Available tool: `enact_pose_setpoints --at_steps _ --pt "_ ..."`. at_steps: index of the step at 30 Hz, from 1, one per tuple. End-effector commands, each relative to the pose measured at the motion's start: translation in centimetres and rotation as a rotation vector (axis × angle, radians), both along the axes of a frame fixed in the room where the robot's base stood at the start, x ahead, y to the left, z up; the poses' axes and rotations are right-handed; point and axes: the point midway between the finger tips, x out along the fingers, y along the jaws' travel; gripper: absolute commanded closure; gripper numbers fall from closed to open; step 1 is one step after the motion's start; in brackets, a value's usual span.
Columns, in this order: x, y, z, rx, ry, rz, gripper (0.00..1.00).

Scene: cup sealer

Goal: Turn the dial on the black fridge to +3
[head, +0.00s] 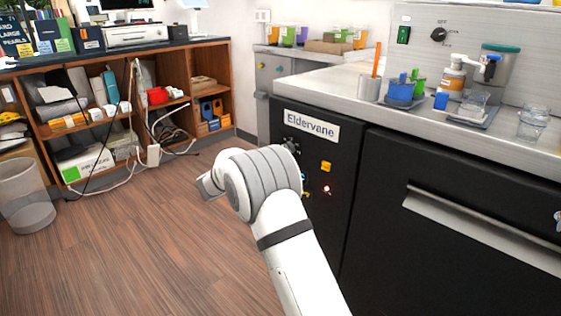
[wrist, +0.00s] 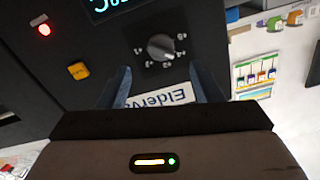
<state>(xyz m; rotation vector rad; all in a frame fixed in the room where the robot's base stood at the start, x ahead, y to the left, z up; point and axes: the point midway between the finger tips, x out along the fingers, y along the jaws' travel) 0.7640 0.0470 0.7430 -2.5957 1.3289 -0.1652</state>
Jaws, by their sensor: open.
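The black fridge (head: 350,200) stands under the steel counter and bears an "Eldervane" label (head: 311,126). Its round dial (head: 291,146) is near the upper left of the front, partly hidden by my arm in the head view. In the wrist view the grey dial (wrist: 160,47) shows upside down, with small white marks around it that are too small to read surely. My gripper (wrist: 160,77) is open, its two blue-grey fingers spread before the panel. The dial lies between and just beyond the fingertips. Whether they touch the panel cannot be told. The head view hides the fingers behind my wrist.
A yellow square (wrist: 78,70) and a lit red light (wrist: 44,30) sit near the dial on the panel, beside a cyan display (wrist: 115,8). Cups and bottles stand on the counter (head: 335,83) above. Wooden shelves (head: 130,120) stand at left.

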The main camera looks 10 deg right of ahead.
Motion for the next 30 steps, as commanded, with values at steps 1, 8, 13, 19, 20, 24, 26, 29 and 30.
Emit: enact_pose_setpoints --at_steps 1,8,13,19,20,24,26,29,30 --pt "0.4 -0.6 -0.1 0.000 -0.002 -0.004 0.41" --pt "2.5 -3.7 -0.2 0.001 -0.002 -0.002 0.41" --pt "3.8 -5.2 -0.1 0.000 -0.002 0.000 0.41" --pt "4.2 -5.8 0.1 0.000 -0.001 0.003 0.41" --pt "4.2 -5.8 0.1 0.000 -0.001 0.003 0.41" --pt "4.2 -5.8 0.1 0.000 -0.001 0.004 0.41" --pt "4.2 -5.8 0.1 0.000 -0.001 0.004 0.45" --pt "4.2 -5.8 0.1 0.000 -0.001 0.004 0.53" --pt "4.2 -5.7 0.1 0.000 -0.001 0.004 0.56"
